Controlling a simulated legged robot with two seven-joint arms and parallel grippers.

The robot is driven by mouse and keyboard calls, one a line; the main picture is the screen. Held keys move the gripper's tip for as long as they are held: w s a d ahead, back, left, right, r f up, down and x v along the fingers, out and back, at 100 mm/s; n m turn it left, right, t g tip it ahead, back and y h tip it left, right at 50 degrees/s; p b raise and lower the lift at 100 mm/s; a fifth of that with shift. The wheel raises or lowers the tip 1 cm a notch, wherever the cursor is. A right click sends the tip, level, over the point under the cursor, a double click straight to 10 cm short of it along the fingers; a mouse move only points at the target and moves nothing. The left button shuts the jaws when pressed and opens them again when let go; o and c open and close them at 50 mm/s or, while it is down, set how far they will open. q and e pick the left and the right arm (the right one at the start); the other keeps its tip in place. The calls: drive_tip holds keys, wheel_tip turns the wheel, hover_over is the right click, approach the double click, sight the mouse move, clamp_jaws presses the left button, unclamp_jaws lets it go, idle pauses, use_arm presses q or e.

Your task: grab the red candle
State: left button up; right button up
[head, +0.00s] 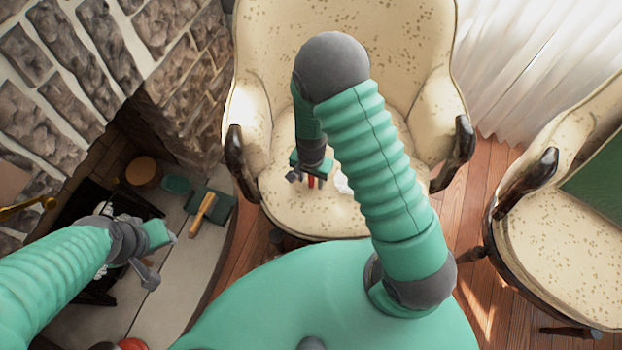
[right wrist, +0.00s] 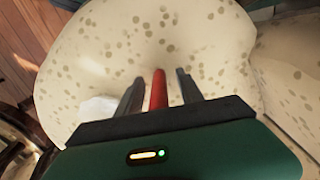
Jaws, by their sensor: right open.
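The red candle (right wrist: 158,92) shows in the right wrist view between the two dark fingers of my right gripper (right wrist: 159,76), with a gap on each side. The fingers are open. In the head view only a small red part of the candle (head: 311,182) shows at my right gripper (head: 308,179), over the cream armchair seat (head: 300,215). The candle's lower end is hidden by the gripper body in the wrist view. My left gripper (head: 154,252) is at the left, over the hearth; its finger opening is not clear.
A small white object (head: 342,183) lies on the seat beside my right gripper; it also shows in the right wrist view (right wrist: 97,106). The chair's back and armrests surround the seat. A second armchair (head: 560,245) stands at right. A wooden-handled brush (head: 203,214) lies on the hearth.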

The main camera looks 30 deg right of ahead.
drive_tip(key=shift+r, duration=0.1)
drive_tip(key=shift+c, duration=0.2)
clamp_jaws()
drive_tip(key=shift+r, duration=0.1)
